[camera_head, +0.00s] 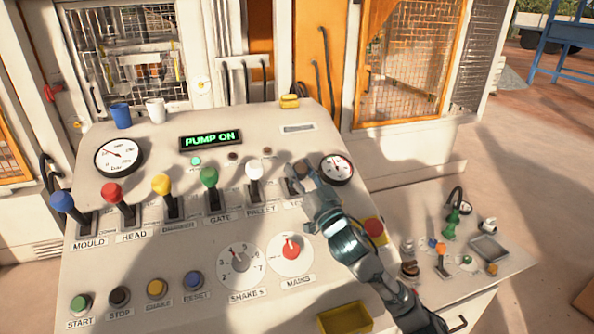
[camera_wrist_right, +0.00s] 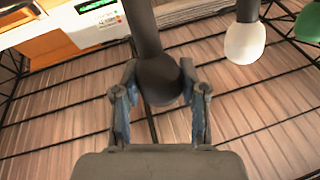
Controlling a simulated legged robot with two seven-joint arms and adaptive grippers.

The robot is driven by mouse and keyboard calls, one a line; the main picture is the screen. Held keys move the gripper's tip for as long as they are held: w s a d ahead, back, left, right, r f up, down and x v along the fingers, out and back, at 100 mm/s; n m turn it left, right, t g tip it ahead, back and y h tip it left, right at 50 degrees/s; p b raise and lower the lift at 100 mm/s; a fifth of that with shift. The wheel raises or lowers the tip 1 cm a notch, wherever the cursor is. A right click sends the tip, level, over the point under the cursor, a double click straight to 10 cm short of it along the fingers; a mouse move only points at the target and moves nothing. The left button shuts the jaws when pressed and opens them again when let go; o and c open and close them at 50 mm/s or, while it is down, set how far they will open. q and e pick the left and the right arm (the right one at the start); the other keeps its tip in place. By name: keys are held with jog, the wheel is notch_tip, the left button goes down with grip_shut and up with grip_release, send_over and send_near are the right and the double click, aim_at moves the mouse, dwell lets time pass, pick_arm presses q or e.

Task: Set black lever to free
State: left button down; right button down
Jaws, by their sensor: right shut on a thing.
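My right gripper (camera_head: 303,180) reaches from the lower right of the head view to the last lever slot in the panel's row. In the right wrist view, my right gripper (camera_wrist_right: 160,95) has its two blue-padded fingers on either side of the black lever's (camera_wrist_right: 157,78) round knob and is shut on it. In the head view the gripper mostly hides this lever and part of its label, so its setting cannot be read. My left gripper is not in view.
The white-knobbed lever (camera_head: 254,168) is just left of the gripper, beside the green one (camera_head: 209,178). Yellow, red and blue levers stand further left. The display (camera_head: 211,140) reads PUMP ON. A round gauge (camera_head: 336,169) is close on the right. A yellow bin (camera_head: 345,319) sits below.

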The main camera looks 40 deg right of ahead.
jog(key=shift+s+a+f, duration=0.15)
jog(key=shift+s+f, duration=0.45)
jog(key=shift+f, duration=0.05)
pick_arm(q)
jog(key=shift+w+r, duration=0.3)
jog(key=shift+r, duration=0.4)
pick_arm(e)
jog(key=shift+s+a+f, duration=0.15)
jog(key=shift+s+f, duration=0.25)
jog(key=shift+f, duration=0.05)
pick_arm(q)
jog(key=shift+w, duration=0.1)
pick_arm(e)
jog(key=c, duration=0.6)
grip_release()
jog(key=shift+c, duration=0.2)
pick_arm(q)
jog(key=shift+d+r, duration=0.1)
pick_arm(e)
jog(key=shift+s, duration=0.1)
jog(key=v, duration=0.7)
jog(key=shift+s+f, duration=0.15)
jog(key=shift+s, duration=0.05)
